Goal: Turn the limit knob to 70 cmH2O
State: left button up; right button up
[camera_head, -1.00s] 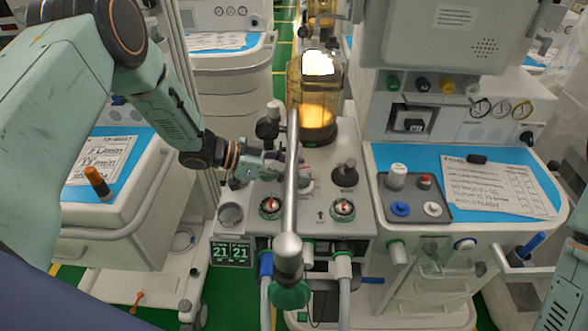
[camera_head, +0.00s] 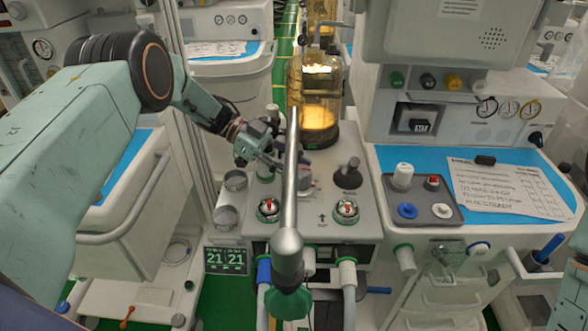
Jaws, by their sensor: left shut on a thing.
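My left gripper (camera_head: 280,160) reaches in from the left over the grey top panel of the middle cart and is shut, its tips at the metal pole. The limit knob (camera_head: 305,176) appears to be the grey knob with a pale scale beside the tips. The pole and fingers hide most of it, so its pointer and setting cannot be read. Two dials with red pointers sit nearer on the panel, one left (camera_head: 268,208) and one right (camera_head: 345,210). My right gripper is out of view.
The upright pole (camera_head: 291,190) with a green end crosses the panel's middle. An amber canister (camera_head: 318,105) stands behind. A black knob (camera_head: 349,172) stands at the right of the panel. A tray (camera_head: 440,219) of coloured caps lies further right. A display (camera_head: 226,260) reads 21 21.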

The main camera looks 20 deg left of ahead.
pick_arm(q)
jog(key=shift+w+r, duration=0.1)
jog(key=shift+r, duration=0.1)
jog(key=o, duration=1.1)
jog(key=shift+d, duration=0.15)
jog(key=shift+o, duration=0.2)
jog(key=shift+f, duration=0.1)
jog(key=shift+a, duration=0.25)
jog(key=s+v, duration=0.1)
jog(key=v, duration=1)
jog(key=shift+w+a+r, duration=0.2)
jog(key=shift+w+a, duration=0.15)
jog(key=shift+w, duration=0.1)
